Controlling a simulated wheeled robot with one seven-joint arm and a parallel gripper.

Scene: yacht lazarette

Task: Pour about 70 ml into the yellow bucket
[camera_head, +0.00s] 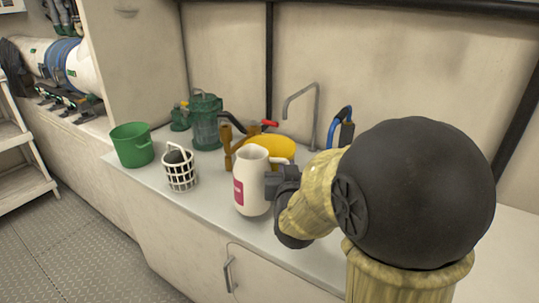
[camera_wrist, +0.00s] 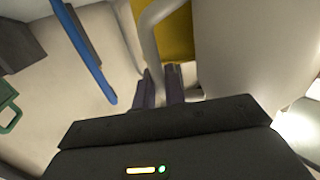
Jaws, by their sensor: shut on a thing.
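The yellow bucket (camera_head: 273,146) stands on the counter behind the jug, which hides much of it; part of it also shows in the wrist view (camera_wrist: 178,38). A white jug (camera_head: 252,172) with a pink-red label is roughly upright in front of the bucket. My gripper (camera_head: 281,182) is at the jug's right side. In the wrist view my gripper (camera_wrist: 160,88) is shut on the jug's handle (camera_wrist: 148,25), with the jug's body (camera_wrist: 245,50) to the right. What is inside the jug is hidden. I cannot tell whether its base touches the counter.
A green bucket (camera_head: 132,146) and a white basket (camera_head: 180,172) stand left on the counter (camera_head: 215,208). A green strainer (camera_head: 206,122), a brown fitting (camera_head: 228,142) and a tap (camera_head: 316,105) are behind. A blue-handled item (camera_head: 338,126) is right of the tap.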

